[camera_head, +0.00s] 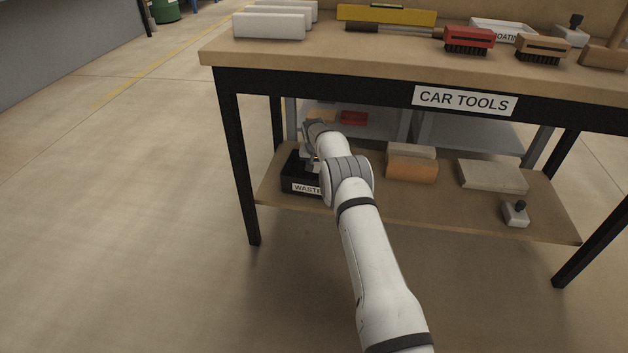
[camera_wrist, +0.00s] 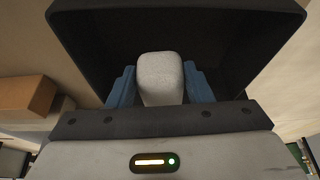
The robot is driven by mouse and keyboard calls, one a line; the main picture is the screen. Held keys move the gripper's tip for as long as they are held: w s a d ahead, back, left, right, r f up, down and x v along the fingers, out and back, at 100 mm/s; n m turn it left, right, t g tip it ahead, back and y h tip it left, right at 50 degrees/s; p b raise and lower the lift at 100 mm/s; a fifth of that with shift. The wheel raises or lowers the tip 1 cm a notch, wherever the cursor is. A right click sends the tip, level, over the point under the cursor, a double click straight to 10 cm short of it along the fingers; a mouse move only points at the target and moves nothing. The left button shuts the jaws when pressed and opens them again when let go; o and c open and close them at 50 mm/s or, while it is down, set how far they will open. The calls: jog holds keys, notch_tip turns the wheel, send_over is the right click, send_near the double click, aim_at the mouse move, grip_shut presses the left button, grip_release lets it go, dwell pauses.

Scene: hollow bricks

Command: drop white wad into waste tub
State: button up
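The waste tub (camera_head: 292,172) is a black open box with a white label, standing at the left end of the bench's lower shelf. My arm partly covers it in the head view. My gripper (camera_head: 311,160) is over the tub, its fingers hard to make out there. In the wrist view, my gripper (camera_wrist: 160,84) has its two blue fingers against the sides of the white wad (camera_wrist: 160,70), a pale rounded block. The dark tub interior (camera_wrist: 240,50) lies behind and around the wad. The wad's height above the tub floor is not clear.
The workbench top (camera_head: 330,53) is above the arm, with a black leg (camera_head: 240,170) left of the tub. The lower shelf (camera_head: 440,215) also holds an orange block (camera_head: 411,170), a flat pale slab (camera_head: 493,176) and a small knobbed tool (camera_head: 515,213). Floor at left is clear.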

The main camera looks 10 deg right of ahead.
jog(key=o, duration=0.5)
jog(key=shift+r, duration=0.1)
jog(key=shift+p+v, duration=1.85)
jog(key=shift+v, duration=1.95)
jog(key=shift+w, duration=0.1)
